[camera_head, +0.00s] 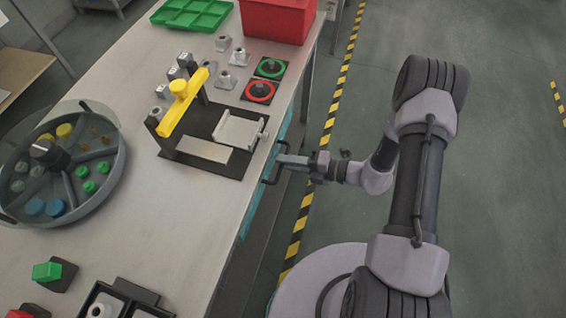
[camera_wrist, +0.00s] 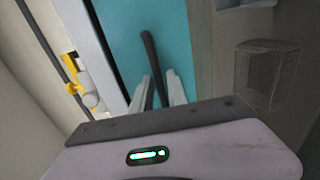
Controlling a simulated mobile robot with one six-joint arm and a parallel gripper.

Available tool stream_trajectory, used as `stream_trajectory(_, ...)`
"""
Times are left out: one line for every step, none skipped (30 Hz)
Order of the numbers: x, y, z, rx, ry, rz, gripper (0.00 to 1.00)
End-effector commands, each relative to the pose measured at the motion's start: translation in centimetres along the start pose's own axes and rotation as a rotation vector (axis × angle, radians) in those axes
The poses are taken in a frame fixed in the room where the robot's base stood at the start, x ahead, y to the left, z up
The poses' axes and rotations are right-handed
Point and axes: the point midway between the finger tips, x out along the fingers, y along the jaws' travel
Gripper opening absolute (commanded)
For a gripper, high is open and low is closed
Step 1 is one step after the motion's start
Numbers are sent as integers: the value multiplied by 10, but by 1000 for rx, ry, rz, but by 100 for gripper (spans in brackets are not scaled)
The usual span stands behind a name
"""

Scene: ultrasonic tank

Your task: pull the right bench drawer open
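The bench drawer front is a turquoise panel (camera_wrist: 190,45) in the wrist view. It shows as a thin turquoise strip (camera_head: 252,212) below the bench edge in the head view. Its dark bar handle (camera_wrist: 148,46) runs down between my two fingers in the wrist view, and it also shows in the head view (camera_head: 266,172). My gripper (camera_wrist: 157,84) is at the handle, one finger on each side, with small gaps visible, so it looks open. In the head view my gripper (camera_head: 283,161) reaches the bench side from the right. The drawer looks closed, though the arm hides part of it.
The bench top (camera_head: 215,200) holds a yellow-handled fixture (camera_head: 180,95), a round divided tray (camera_head: 115,165), a red bin (camera_head: 280,20) and a green tray (camera_head: 190,12). Yellow-black floor tape (camera_head: 338,105) runs alongside the bench. The floor to the right is clear.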

Motion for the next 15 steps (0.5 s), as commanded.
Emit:
stream_trajectory(5,-1,0,-1,2,0,19)
stream_trajectory(6,0,0,-1,2,0,19)
stream_trajectory(8,0,0,-1,1,0,19)
stream_trajectory(10,0,0,-1,1,0,19)
stream_trajectory(10,0,0,-1,1,0,19)
stream_trajectory(11,0,0,-1,0,0,19)
stream_trajectory(11,0,0,-1,0,0,19)
stream_trajectory(11,1,0,-1,0,0,19)
stream_trajectory(11,1,0,-1,0,0,19)
stream_trajectory(11,1,0,-1,0,0,19)
stream_trajectory(11,1,0,-1,0,0,19)
stream_trajectory(11,1,0,-1,0,0,19)
stream_trajectory(11,1,0,-1,0,0,14)
stream_trajectory(11,1,0,-1,0,0,8)
stream_trajectory(11,1,0,-1,0,0,0)
